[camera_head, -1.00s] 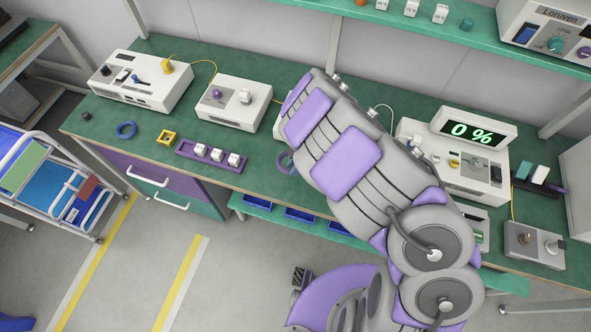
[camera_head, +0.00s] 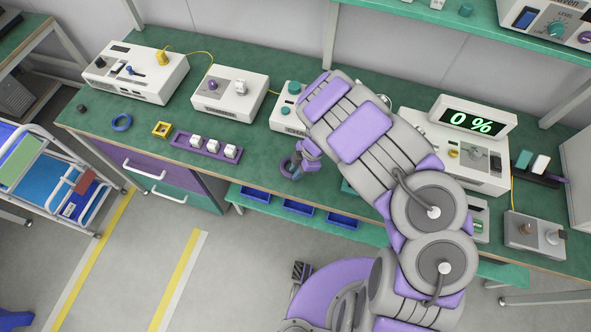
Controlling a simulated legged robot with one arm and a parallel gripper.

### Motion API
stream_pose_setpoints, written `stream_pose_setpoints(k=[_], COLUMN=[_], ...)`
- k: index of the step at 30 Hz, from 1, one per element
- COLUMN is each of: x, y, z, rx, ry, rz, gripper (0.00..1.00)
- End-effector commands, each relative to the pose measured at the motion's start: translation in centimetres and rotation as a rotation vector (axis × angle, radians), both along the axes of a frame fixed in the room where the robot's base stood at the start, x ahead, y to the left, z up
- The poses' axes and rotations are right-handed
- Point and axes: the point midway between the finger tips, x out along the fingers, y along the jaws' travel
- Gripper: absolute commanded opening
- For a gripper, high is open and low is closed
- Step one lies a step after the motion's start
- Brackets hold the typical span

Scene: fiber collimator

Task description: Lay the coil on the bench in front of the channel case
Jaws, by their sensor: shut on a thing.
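My gripper (camera_head: 298,163) is low at the bench's front edge, left of my arm. It is shut on a dark purple-grey ring, which looks like the coil (camera_head: 287,168). Part of the coil is hidden by the gripper, and I cannot tell if it touches the bench. Behind it stands a white case with teal knobs (camera_head: 288,104), partly covered by my arm. I cannot read its label, so I cannot tell if it is the channel case. A blue ring (camera_head: 122,122) lies on the bench at the left.
A purple rack with white blocks (camera_head: 208,147) and a yellow square frame (camera_head: 162,130) lie left of the gripper. Two white cases (camera_head: 137,75) (camera_head: 230,92) stand behind them. A display reading 0 % (camera_head: 472,120) is at the right. Bare green bench (camera_head: 262,140) lies between rack and gripper.

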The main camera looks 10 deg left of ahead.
Motion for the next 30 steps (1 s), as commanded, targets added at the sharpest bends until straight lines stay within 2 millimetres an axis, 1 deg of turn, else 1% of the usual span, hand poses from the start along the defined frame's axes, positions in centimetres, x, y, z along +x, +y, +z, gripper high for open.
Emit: stream_pose_setpoints(k=[2,5,6,13,30], x=[0.0,-0.1,-0.1,-0.1,-0.1], y=[-0.2,0.1,0.3,0.8,0.4], z=[-0.1,-0.4,-0.4,-0.5,-0.5], rx=[-0.002,-0.005,-0.005,-0.011,-0.01], ry=[0.001,0.0,0.0,-0.001,0.001], rz=[-0.001,-0.001,0.0,0.002,0.001], gripper=[0.0,0.0,0.26,0.48,0.48])
